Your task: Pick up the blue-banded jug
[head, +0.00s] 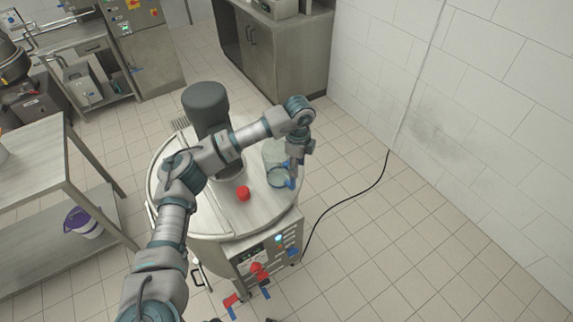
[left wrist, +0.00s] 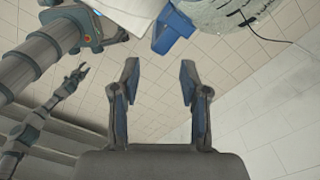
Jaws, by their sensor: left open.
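The jug (head: 273,154) is clear, with a bluish ring low on it, and stands on the right part of the round machine top (head: 213,222). My left gripper (head: 292,184) points down at the jug's right side and partly covers it. In the left wrist view the gripper (left wrist: 158,78) is open, with nothing between its fingers. The clear jug wall with dark marks (left wrist: 222,14) and a blue piece, perhaps its handle (left wrist: 174,30), lie beyond the fingertips, apart from them. My other arm's gripper (left wrist: 76,76) shows small at left; its jaw state is unclear.
A grey cylinder (head: 206,104) and a red knob (head: 243,193) stand on the machine top. A steel table (head: 30,160) is at left, a cabinet (head: 272,50) behind. Floor at right is clear except a black cable (head: 345,197).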

